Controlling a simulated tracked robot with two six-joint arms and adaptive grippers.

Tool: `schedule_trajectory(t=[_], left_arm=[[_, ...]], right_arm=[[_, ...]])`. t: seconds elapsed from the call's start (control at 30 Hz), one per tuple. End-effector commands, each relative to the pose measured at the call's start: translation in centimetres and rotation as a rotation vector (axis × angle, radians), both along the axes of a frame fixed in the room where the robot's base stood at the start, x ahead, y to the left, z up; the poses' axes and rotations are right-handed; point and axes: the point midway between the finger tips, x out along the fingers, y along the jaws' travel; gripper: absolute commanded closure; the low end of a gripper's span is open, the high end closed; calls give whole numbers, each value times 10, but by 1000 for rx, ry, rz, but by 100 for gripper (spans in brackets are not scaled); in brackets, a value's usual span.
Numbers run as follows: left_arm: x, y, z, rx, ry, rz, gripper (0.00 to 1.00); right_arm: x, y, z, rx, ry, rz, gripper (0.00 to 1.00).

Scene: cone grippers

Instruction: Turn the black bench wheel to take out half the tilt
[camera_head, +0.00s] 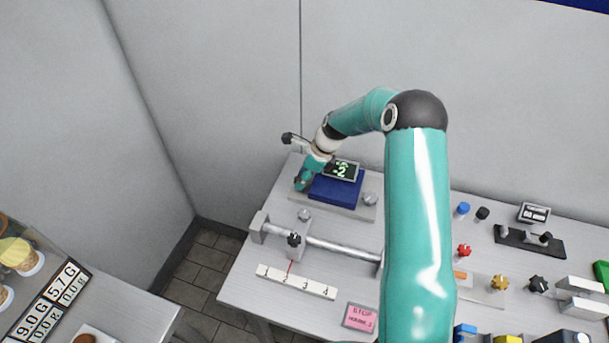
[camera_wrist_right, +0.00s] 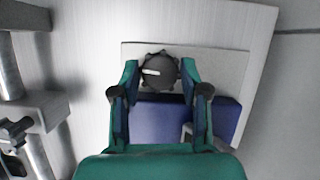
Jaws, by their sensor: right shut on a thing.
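The black bench wheel (camera_wrist_right: 158,71), a dark knob with a white mark, sits at the edge of a pale plate in the right wrist view. My right gripper (camera_wrist_right: 159,78) is shut on it, one finger on each side. In the head view my right gripper (camera_head: 303,181) is at the left end of the blue block (camera_head: 335,190), and it hides the wheel there. A small display (camera_head: 341,170) behind the block reads what looks like -2 in green. My left gripper is not in view.
A metal rail (camera_head: 340,248) with a small black knob (camera_head: 294,239) lies in front, beside a numbered white scale (camera_head: 297,282). A pink card (camera_head: 360,316) lies near the front edge. Several coloured knobs and blocks stand at the right.

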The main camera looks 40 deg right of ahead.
Motion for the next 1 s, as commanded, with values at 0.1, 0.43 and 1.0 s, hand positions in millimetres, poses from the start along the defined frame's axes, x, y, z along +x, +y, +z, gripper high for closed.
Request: schedule_trajectory(t=[0.1, 0.43, 1.0], left_arm=[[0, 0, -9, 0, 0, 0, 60], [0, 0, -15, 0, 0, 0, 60], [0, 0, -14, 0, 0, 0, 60]], right_arm=[[3, -4, -2, -7, -6, 115, 90], [5, -6, 1, -9, -8, 444, 90], [5, -5, 2, -6, -6, 450, 30]])
